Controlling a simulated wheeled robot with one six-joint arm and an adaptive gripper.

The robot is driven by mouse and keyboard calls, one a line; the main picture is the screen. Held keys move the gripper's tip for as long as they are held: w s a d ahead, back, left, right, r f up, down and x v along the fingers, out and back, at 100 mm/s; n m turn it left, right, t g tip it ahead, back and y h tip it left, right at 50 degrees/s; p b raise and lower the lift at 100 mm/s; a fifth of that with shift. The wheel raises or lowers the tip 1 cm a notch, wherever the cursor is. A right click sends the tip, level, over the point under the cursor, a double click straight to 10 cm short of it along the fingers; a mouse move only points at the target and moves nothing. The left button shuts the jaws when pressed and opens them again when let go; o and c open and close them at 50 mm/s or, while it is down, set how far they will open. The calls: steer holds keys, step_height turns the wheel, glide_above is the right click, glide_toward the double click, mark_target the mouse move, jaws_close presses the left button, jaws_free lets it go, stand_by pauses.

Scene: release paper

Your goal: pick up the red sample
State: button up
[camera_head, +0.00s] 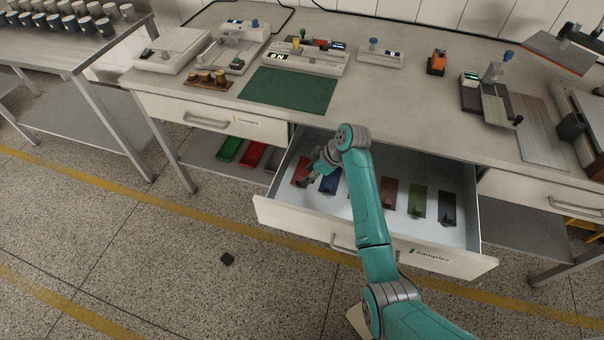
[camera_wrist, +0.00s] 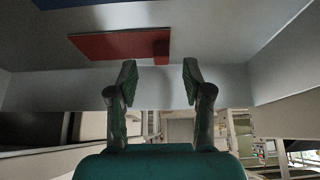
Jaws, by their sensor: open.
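The red sample (camera_head: 300,172) is a flat dark-red piece lying at the left end of the open drawer (camera_head: 400,240). In the wrist view the red sample (camera_wrist: 110,45) lies flat, with a small red tab (camera_wrist: 161,52) at its right end. My gripper (camera_head: 308,184) is over the left part of the drawer, close to the red sample. In the wrist view my gripper (camera_wrist: 158,80) has its two fingers apart, nothing between them, with the red tab just beyond the fingertips. My gripper hides part of the sample in the head view.
A blue sample (camera_head: 329,183) lies right beside the red one. Brown (camera_head: 389,196), green (camera_head: 417,203) and black (camera_head: 447,208) samples lie further right. The drawer walls enclose the space, and the worktop (camera_head: 380,95) overhangs the back.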

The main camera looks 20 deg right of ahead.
mark_target(300, 179)
steer(key=shift+a+x, duration=0.15)
steer(key=shift+x, duration=0.95)
steer(key=shift+a+x, duration=0.15)
steer(key=shift+x, duration=1)
steer(key=shift+w+r, duration=0.15)
steer(key=shift+r, duration=0.05)
jaws_close()
